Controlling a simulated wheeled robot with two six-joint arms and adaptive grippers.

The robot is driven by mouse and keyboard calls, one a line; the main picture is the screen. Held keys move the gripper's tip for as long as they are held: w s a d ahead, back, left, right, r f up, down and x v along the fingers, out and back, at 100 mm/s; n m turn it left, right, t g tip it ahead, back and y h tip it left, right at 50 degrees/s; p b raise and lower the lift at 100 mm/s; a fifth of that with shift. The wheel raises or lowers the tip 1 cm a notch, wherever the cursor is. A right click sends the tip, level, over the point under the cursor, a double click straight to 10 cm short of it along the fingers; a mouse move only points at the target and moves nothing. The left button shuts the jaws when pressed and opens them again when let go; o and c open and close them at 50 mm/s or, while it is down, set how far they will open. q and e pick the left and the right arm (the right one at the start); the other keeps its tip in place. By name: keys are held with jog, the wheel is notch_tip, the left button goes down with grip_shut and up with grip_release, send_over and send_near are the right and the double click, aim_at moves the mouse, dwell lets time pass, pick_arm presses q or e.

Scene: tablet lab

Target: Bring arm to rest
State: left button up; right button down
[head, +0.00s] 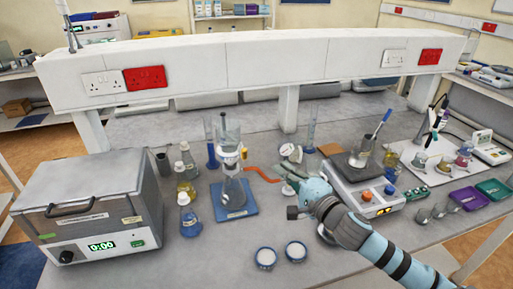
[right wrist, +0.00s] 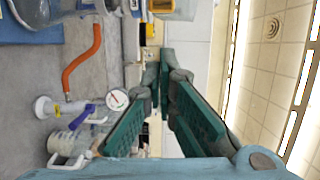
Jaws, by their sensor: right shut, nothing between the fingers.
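My right arm comes in from the lower right of the head view. Its teal gripper (head: 291,186) is above the middle of the bench, between the flask on a blue base and the hotplate. In the right wrist view, the two green-padded fingers of the right gripper (right wrist: 170,72) come together at the tips with nothing held. My left arm and gripper are not in view.
An orange hose (head: 262,174) and a gauge (head: 288,150) are close to the right gripper. The flask (head: 233,192) stands left, the hotplate (head: 362,192) right. Two small blue-rimmed dishes (head: 266,258) (head: 296,251) lie in front.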

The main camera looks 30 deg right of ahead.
jog(key=s+a+f+n+g+h, duration=0.1)
jog(key=s+f+n+g, duration=0.2)
jog(key=s+f, duration=0.2)
jog(key=s+a+f+n+g+h, duration=0.1)
jog(key=s+f+n+g, duration=0.2)
jog(key=f, duration=0.5)
jog(key=s+a+f+n+g+h, duration=0.1)
jog(key=s+a+f+n+g, duration=0.1)
jog(key=s+f, duration=0.4)
jog(key=shift+s+f+n+g+h, duration=0.15)
jog(key=shift+s+n+g, duration=0.35)
jog(key=shift+n, duration=0.2)
jog(key=shift+s+f+n+g+h, duration=0.15)
jog(key=shift+s+n+g, duration=0.3)
jog(key=shift+n, duration=0.25)
jog(key=s+a+f+n+g+y, duration=0.1)
jog(key=s+a+f+n+g, duration=0.15)
jog(key=s+n, duration=0.2)
jog(key=s+a+f+n+g+y, duration=0.1)
jog(key=s+a+f+n+g, duration=0.15)
jog(key=s, duration=0.35)
notch_tip(320, 180, down, 22)
jog(key=s+d+b, duration=0.2)
jog(key=s, duration=0.1)
jog(key=s+f+g+b, duration=0.2)
jog(key=s+f, duration=1.1)
